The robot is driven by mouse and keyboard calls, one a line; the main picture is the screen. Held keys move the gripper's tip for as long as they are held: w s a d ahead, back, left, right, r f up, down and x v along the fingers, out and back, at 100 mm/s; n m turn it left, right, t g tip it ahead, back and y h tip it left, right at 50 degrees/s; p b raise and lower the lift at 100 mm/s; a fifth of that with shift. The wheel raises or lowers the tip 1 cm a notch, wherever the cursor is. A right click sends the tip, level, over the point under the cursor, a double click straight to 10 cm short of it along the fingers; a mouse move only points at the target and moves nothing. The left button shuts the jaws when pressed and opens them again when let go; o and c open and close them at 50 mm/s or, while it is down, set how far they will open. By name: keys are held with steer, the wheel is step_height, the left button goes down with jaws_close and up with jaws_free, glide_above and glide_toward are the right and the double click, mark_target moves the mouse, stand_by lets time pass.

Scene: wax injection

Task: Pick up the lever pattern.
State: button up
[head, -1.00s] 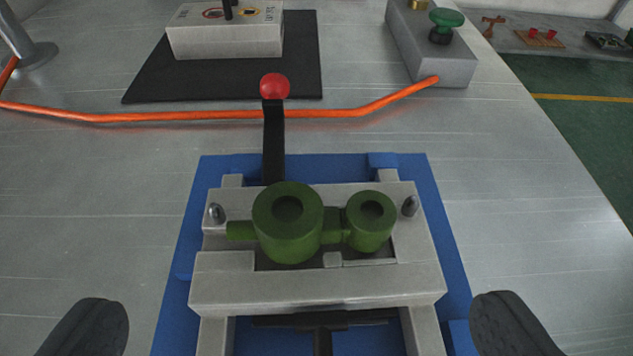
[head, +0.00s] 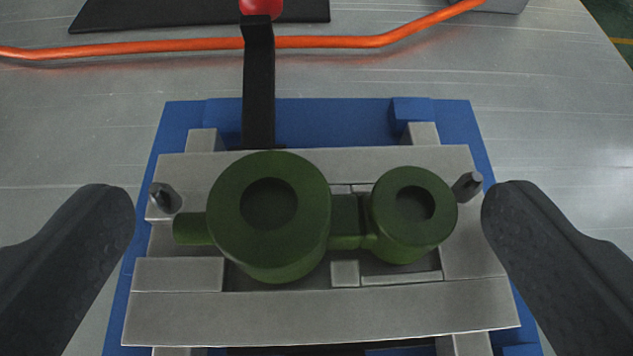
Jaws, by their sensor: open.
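The lever pattern (head: 345,222) is green, with a large round boss on the left, a smaller one on the right, and a short stub at its left end. Each boss has a round recess in its top. It lies in the grey metal die (head: 320,312), which sits on a blue base (head: 320,122). My gripper (head: 308,205) is open, its two black fingers wide apart at the left and right of the die. The pattern is between the fingers, and neither finger appears to touch it.
Metal pins stand at the left (head: 165,197) and right (head: 467,186) of the pattern, close to the fingers. A black lever with a red knob (head: 261,8) rises behind the die. An orange cable (head: 330,42) crosses the metal table (head: 60,150) behind it.

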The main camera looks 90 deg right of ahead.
steer(key=c, duration=1.1)
steer(key=shift+o, duration=0.2)
steer(key=shift+r, duration=0.15)
